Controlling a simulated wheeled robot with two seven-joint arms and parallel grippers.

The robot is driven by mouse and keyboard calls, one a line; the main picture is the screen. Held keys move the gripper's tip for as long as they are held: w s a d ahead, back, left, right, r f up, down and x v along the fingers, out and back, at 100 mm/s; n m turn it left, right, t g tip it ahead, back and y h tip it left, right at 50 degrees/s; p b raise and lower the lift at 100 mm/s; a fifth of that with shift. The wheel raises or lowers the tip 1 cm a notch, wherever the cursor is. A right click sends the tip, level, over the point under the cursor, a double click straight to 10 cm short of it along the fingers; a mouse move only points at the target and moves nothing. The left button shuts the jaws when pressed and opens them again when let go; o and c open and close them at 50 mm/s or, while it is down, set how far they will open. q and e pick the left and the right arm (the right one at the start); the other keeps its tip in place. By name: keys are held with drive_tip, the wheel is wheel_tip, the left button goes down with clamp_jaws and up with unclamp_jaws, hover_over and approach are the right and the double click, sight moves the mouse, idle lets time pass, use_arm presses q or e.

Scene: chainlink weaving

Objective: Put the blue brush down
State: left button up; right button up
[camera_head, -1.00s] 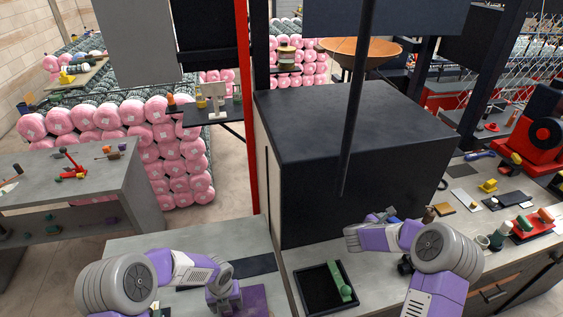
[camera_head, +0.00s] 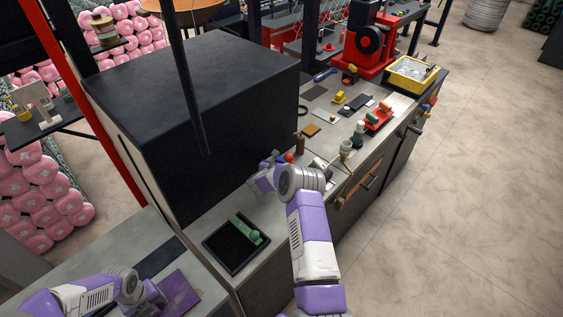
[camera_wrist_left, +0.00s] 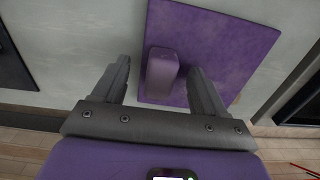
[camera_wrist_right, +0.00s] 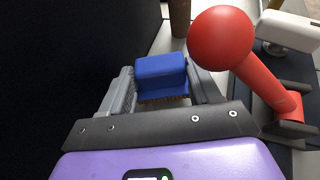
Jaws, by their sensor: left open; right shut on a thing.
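The blue brush (camera_wrist_right: 162,76) is between the fingers of my right gripper (camera_wrist_right: 160,85) in the right wrist view, its brown bristles showing at the lower edge. My right gripper is shut on it, beside the dark box. In the head view the right gripper (camera_head: 268,163) is near the box's lower right corner, and the brush is small and partly hidden there. My left gripper (camera_wrist_left: 160,66) is open above a purple mat (camera_wrist_left: 222,35). A purple block (camera_wrist_left: 162,74) on the mat shows between its fingers.
A red ball-ended tool (camera_wrist_right: 222,40) stands close to the right of the brush. The large black box (camera_head: 190,110) blocks the left side. A black tray (camera_head: 210,244) holds a green tool (camera_head: 245,230). Small items, including a red tray (camera_head: 378,120), fill the counter farther right.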

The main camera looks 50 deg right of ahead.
sight(282, 161)
drive_tip(key=x, duration=0.3)
drive_tip(key=shift+s+a+f, duration=0.1)
drive_tip(key=shift+a+f, duration=0.05)
drive_tip(key=shift+f, duration=0.05)
drive_tip(key=shift+w+d+f, duration=0.2)
drive_tip(key=shift+d+f, duration=0.2)
drive_tip(key=shift+f, duration=0.15)
drive_tip(key=o, duration=0.8)
